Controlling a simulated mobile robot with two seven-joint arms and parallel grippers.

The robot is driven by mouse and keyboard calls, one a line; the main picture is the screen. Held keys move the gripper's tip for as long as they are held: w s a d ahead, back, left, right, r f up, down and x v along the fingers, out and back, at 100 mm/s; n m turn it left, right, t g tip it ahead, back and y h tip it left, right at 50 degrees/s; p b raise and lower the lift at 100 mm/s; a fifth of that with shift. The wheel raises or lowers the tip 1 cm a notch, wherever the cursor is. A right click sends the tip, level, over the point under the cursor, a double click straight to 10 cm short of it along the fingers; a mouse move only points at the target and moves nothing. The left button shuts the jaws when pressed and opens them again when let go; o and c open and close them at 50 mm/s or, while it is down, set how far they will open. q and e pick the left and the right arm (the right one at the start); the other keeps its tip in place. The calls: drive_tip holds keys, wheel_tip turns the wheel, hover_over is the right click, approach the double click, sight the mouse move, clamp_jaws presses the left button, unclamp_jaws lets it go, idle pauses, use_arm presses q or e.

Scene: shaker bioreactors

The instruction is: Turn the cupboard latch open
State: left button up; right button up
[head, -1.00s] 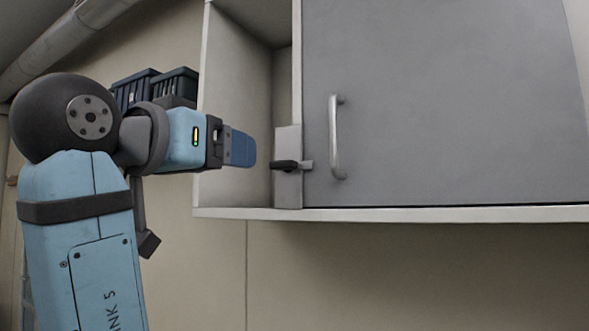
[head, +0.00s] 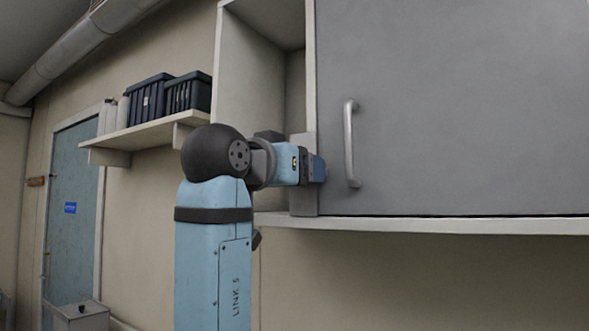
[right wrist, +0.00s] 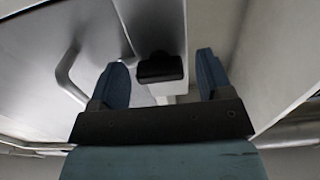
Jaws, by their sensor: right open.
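The grey cupboard door (head: 450,110) is closed, with a vertical bar handle (head: 350,145). In the head view my right gripper (head: 320,168) is at the latch beside the door's left edge and hides it. In the right wrist view the latch's black knob (right wrist: 160,68) lies between the two blue fingers of my right gripper (right wrist: 163,62). The fingers stand open, with a gap on each side of the knob. I cannot tell how far past the knob the tips reach. The door handle (right wrist: 68,75) shows at the left there. My left gripper is not in view.
An open cupboard compartment (head: 250,80) lies left of the door. A wall shelf (head: 140,137) with dark blue crates (head: 150,100) is further left. A blue door (head: 72,200) stands at far left. The wall below the cupboard is clear.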

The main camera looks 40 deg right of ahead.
drive_tip(key=shift+d, duration=0.1)
drive_tip(key=c, duration=0.9)
